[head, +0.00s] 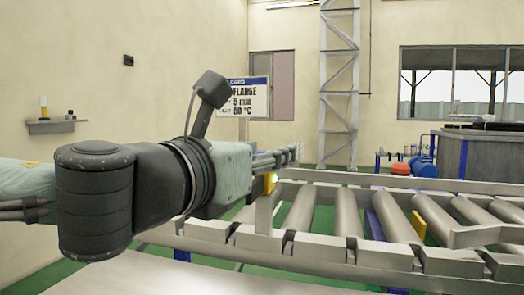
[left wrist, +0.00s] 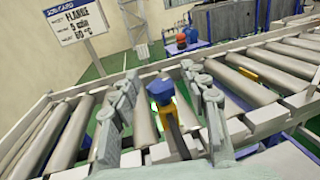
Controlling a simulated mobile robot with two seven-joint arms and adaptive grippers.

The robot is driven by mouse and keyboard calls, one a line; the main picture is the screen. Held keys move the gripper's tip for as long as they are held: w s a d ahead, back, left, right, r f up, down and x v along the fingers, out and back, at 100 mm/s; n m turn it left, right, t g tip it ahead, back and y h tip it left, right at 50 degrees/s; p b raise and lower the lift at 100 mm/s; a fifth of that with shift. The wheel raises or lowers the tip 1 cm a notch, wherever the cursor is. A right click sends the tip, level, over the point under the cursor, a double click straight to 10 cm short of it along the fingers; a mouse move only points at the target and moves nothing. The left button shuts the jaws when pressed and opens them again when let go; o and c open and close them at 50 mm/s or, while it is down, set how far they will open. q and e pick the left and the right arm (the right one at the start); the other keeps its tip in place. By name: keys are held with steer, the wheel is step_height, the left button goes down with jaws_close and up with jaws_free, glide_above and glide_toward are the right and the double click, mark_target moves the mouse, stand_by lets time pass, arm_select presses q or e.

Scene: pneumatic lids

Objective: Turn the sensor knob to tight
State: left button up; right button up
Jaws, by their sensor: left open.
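The sensor is a yellow body on a grey post beside the roller conveyor. Its blue knob (left wrist: 160,88) shows in the left wrist view, on top of the yellow part (left wrist: 168,107). My left gripper (left wrist: 160,76) is open, with one finger on each side of the knob and visible gaps between. In the head view, my left gripper (head: 294,154) reaches in from the left, just above the yellow sensor body (head: 269,184). A green glow shows at the sensor, and the knob is hidden there. Any tight marking is too small to see. My right gripper is not in view.
The roller conveyor (head: 345,252) fills the front right, with raised rail edges. A job card sign (head: 251,97) stands behind my left arm. Blue and red equipment (head: 424,167) and a grey tank (head: 482,154) stand beyond the conveyor. A small shelf (head: 52,127) is on the left wall.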

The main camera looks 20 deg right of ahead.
arm_select(q)
steer(key=shift+w+d, duration=0.1)
jaws_close()
stand_by(0.3)
